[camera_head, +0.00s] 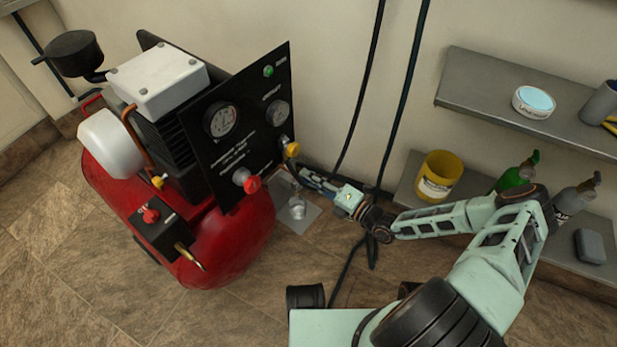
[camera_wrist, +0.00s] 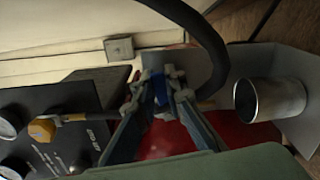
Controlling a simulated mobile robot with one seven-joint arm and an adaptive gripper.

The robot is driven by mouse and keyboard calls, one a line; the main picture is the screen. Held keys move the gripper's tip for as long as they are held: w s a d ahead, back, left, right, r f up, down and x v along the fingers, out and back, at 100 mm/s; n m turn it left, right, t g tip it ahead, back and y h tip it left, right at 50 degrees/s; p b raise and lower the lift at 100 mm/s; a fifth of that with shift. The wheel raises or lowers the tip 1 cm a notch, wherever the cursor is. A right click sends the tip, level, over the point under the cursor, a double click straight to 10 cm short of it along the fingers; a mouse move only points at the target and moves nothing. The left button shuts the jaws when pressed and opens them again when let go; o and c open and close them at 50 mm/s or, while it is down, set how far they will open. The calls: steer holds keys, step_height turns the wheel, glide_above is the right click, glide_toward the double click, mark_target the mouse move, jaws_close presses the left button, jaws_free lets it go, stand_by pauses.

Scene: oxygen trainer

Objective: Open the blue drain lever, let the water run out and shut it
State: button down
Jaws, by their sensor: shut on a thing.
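The blue drain lever (camera_wrist: 158,82) shows as a small strip of blue between my fingers in the wrist view. My gripper (camera_wrist: 160,92) is shut on it, with a finger on each side. How far the lever is turned cannot be told. In the head view my gripper (camera_head: 306,177) reaches in low beside the black panel, and the lever is hidden there. A metal cup (camera_head: 297,208) stands below my gripper; it also shows in the wrist view (camera_wrist: 270,99). No running water can be made out.
The red compressor tank (camera_head: 232,240) carries a black gauge panel (camera_head: 245,120) with a red knob (camera_head: 247,181) and a yellow knob (camera_head: 291,149). The cup stands on a grey plate (camera_head: 308,222). Dark hoses (camera_head: 398,95) hang by the wall. Shelves (camera_head: 470,85) are at the right.

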steer(key=shift+f+m, duration=0.35)
steer(key=shift+m, duration=0.65)
steer(key=c, duration=2)
jaws_free()
steer(key=shift+o, duration=0.2)
steer(key=shift+d, duration=0.1)
steer(key=v, duration=1.2)
